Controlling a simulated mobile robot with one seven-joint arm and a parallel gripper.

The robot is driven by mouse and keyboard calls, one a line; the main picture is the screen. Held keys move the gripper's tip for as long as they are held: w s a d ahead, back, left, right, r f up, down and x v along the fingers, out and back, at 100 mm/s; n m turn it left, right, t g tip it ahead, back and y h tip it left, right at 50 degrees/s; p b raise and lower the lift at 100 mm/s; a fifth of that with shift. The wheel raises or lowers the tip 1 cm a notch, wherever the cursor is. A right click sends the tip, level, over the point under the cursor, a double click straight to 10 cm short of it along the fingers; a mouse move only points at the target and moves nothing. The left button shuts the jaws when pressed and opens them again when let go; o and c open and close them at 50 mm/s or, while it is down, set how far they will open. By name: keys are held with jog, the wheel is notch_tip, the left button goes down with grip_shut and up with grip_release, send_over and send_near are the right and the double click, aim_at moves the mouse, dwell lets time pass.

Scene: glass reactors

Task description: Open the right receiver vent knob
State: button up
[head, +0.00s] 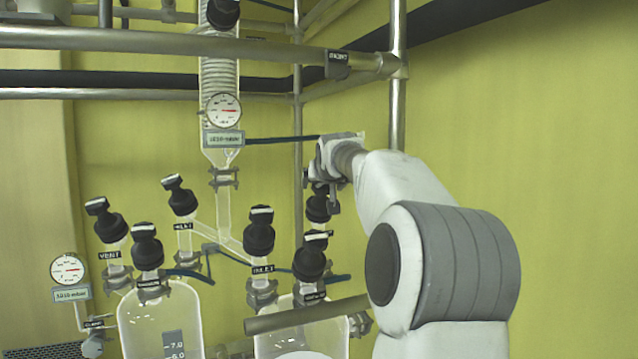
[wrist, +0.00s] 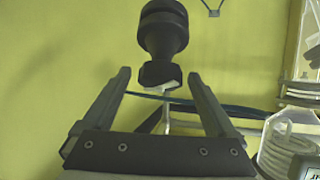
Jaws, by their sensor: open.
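A black knob (head: 318,207) stands on the right glass receiver (head: 275,343), just below my gripper (head: 322,184); its label is hidden, so I cannot read whether it is the vent. In the wrist view, a black knob (wrist: 164,32) reaches down from the top, and its narrow handle end lies between the tips of my open gripper (wrist: 158,76). There are visible gaps on both sides, and the fingers do not appear to touch it.
Another black knob (head: 310,260) stands close in front, and the INLET knob (head: 259,232) is to the left. The left receiver (head: 160,320) has its own knobs. Metal frame pipes (head: 398,120) rise behind my arm. A dark hose (head: 285,139) runs toward the gripper from the condenser.

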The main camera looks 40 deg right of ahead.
jog(key=shift+w+f, duration=0.1)
jog(key=shift+w, duration=0.05)
jog(key=c, duration=1.4)
jog(key=shift+d, duration=0.1)
jog(key=shift+f+n+t+y+b, duration=0.1)
jog(key=shift+n+t+y+b, duration=0.15)
jog(key=shift+n+y, duration=0.7)
jog(key=shift+n+t+y+b, duration=0.2)
jog(key=shift+n+y, duration=0.25)
jog(key=shift+n, duration=0.9)
jog(key=shift+n+y, duration=1.4)
jog(key=shift+n, duration=0.8)
